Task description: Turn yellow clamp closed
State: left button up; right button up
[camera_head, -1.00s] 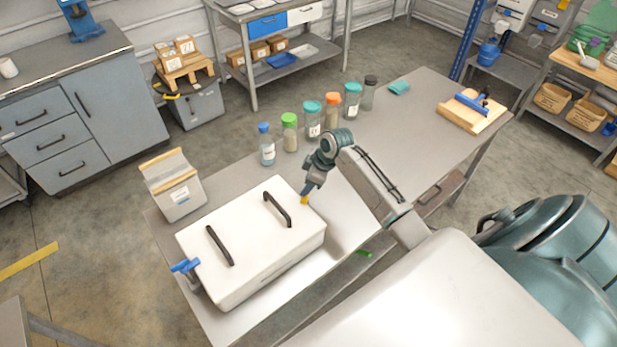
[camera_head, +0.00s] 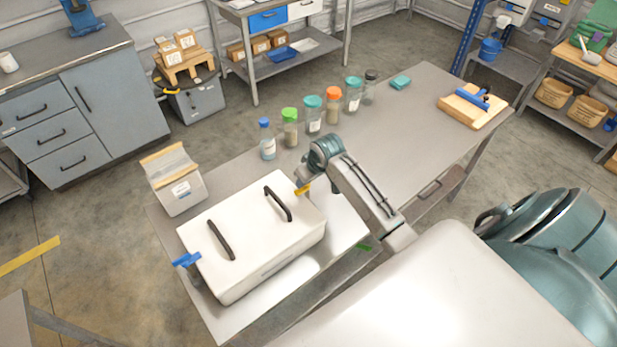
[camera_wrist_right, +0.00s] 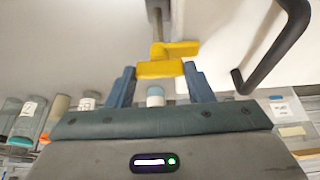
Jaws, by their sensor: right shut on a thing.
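The yellow clamp (camera_head: 302,190) is at the right edge of the white hopper box (camera_head: 255,250). In the right wrist view the yellow clamp (camera_wrist_right: 160,68) sits between the two blue fingertips, with a grey stem above it. My right gripper (camera_wrist_right: 160,75) is shut on the clamp; in the head view it is mostly hidden behind my wrist. Two black handles, one (camera_head: 278,203) near the clamp, stand on the lid. A blue clamp (camera_head: 187,260) is at the box's left edge. My left gripper is not in view.
Several capped jars (camera_head: 313,115) stand in a row along the table's back edge. A bag-like container (camera_head: 174,185) stands behind the box at left. A wooden board with a blue tool (camera_head: 472,105) lies at the far right of the table.

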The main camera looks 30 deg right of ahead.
dwell(0.5)
jog(key=o, duration=1)
jog(key=b+v, duration=0.3)
jog(key=v, duration=0.8)
jog(key=shift+a, duration=0.1)
